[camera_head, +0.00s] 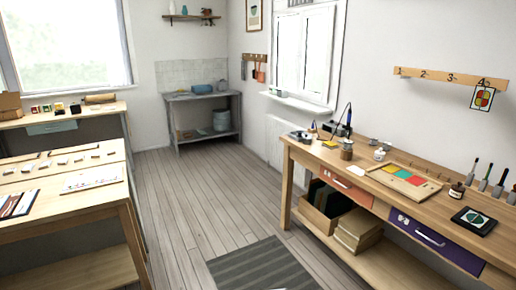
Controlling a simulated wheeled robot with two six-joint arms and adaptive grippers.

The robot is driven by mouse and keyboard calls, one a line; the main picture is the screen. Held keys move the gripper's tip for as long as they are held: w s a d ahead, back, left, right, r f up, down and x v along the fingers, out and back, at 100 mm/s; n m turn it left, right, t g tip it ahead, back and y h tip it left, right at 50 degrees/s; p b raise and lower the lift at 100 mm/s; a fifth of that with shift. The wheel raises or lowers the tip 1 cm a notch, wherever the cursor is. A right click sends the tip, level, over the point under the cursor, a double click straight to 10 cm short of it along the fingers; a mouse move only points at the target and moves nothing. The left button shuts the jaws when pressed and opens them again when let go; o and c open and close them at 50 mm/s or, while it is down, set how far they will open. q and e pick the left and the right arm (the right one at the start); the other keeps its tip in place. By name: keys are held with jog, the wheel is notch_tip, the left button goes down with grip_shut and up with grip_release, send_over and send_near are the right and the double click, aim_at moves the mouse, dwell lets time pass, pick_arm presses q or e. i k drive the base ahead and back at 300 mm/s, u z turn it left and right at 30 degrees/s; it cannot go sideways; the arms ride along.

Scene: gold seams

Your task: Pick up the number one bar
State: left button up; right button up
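Neither of my grippers is in view. I cannot pick out a bar marked one. A wooden wall rail (432,78) at the right carries the numbers 1 to 4, with a colourful card (483,97) hanging under the 4. On the left table, a row of several small pale pieces (62,160) lies on the top, too small to read any number on them. A tray (404,179) with coloured panels lies on the right workbench.
The wooden workbench (352,180) at the right holds jars, tools and a dark tile (473,221). The left table (90,201) also holds a white sheet (92,179). Open plank floor (190,200) and a striped grey mat (262,268) lie between them. A grey stand (205,97) is at the back.

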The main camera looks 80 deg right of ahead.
aim_at(407, 162)
jog(key=z, duration=3.95)
